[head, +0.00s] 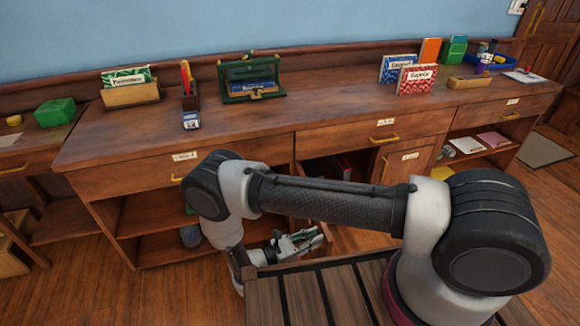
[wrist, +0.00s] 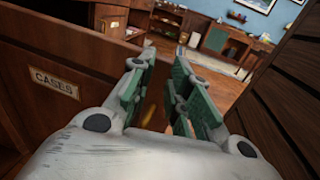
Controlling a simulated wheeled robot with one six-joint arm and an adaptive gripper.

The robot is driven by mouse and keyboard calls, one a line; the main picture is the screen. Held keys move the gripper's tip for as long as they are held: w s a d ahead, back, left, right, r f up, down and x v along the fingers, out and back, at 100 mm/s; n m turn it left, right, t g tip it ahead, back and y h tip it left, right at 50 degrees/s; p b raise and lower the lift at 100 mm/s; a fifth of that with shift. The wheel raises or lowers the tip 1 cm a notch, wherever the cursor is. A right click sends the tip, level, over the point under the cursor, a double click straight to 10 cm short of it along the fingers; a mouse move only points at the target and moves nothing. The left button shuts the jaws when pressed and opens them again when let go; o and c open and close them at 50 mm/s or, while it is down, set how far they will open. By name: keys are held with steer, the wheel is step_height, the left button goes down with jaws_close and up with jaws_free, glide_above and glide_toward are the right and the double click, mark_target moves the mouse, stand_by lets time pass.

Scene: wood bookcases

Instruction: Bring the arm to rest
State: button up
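My arm is bent across the front of the head view, with its elbow at the left. My gripper (head: 305,240) hangs low in front of the bookcase, its fingers toward the right. In the wrist view, my gripper (wrist: 161,70) has two green-padded fingers standing apart. I see nothing held between them. A wooden panel with a CASES label (wrist: 53,83) is close on the left of the wrist view. I cannot tell whether the gripper touches any wood.
The long wooden bookcase (head: 240,135) stands before me, with low open shelves. A cabinet door (head: 405,160) is right of centre. Bare floor (head: 180,285) shows at lower left.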

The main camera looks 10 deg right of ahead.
steer(key=w+d+r+m+g+y, duration=0.1)
steer(key=w+r+m+g+y, duration=0.2)
steer(key=r, duration=0.8)
steer(key=w+d+r+m+g+y, duration=0.15)
steer(key=w+r+m+g, duration=0.35)
steer(key=r, duration=0.7)
steer(key=s+d+r+m+y, duration=0.2)
steer(key=d+r+m+y, duration=0.25)
steer(key=r, duration=0.65)
steer(key=s+d+r+m+t+y, duration=0.1)
steer(key=s+d+r+m+y, duration=0.15)
steer(key=s+d+r, duration=0.35)
steer(key=s+d+r+m+t+y, duration=0.1)
steer(key=s+d+r+m+y, duration=0.15)
steer(key=r, duration=0.55)
steer(key=s+d+r+m+t+y, duration=0.1)
steer(key=s+d+r+m+t, duration=0.1)
steer(key=s, duration=0.4)
steer(key=s+d+r+m+t+y, duration=0.1)
steer(key=s+r+m+t+y, duration=0.1)
steer(key=s, duration=0.3)
steer(key=shift+s+d+r+t, duration=0.35)
steer(key=shift+s+d+t, duration=0.05)
steer(key=shift+t, duration=0.2)
